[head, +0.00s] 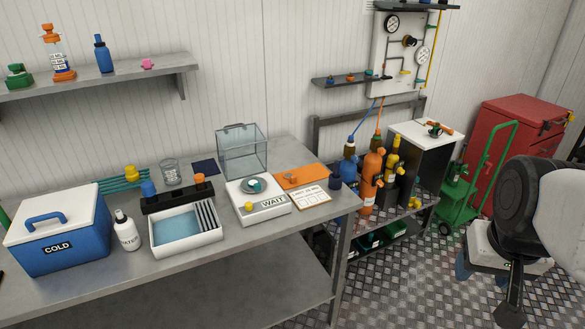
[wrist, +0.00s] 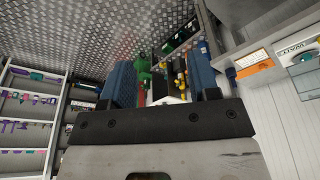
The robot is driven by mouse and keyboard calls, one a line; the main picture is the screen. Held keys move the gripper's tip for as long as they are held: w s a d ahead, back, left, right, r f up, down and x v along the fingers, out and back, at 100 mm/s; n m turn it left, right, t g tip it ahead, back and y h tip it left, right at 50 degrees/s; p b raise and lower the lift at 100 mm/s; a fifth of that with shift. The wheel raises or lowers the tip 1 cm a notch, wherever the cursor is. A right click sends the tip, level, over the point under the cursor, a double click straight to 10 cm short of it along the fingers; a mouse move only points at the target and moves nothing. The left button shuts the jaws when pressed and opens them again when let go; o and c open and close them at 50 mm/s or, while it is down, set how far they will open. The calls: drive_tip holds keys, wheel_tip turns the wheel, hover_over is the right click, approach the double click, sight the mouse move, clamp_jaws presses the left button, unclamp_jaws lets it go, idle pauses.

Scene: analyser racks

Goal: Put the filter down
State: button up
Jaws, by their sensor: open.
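I cannot tell for sure which thing is the filter. A grey round pan with a small teal piece (head: 255,185) on it sits on the white balance (head: 262,207) marked "WAIT", on the bench. My gripper (wrist: 160,60) is open in the wrist view, its two blue fingers wide apart. I see nothing held between them. In the head view my gripper is at the far right, over the floor and well away from the bench, partly hidden by my dark arm link.
On the bench (head: 270,260) stand a blue cold box (head: 60,243), a white bottle (head: 127,232), a white tray (head: 218,240) and an orange mat (head: 298,174). Gas bottles (head: 372,175), a green hand truck (head: 490,170) and a red cabinet (head: 530,125) stand to the right.

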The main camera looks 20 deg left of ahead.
drive_tip(key=w+a+n, duration=0.3)
drive_tip(key=w+a, duration=0.7)
drive_tip(key=w, duration=0.4)
drive_tip(key=n+y, duration=0.3)
drive_tip(key=n, duration=0.2)
hover_over(257, 185)
drive_tip(key=s+d, duration=0.2)
wheel_tip(257, 185, down, 13)
drive_tip(key=shift+w, duration=0.1)
drive_tip(key=shift+f, duration=0.15)
drive_tip(key=shift+x, duration=1.2)
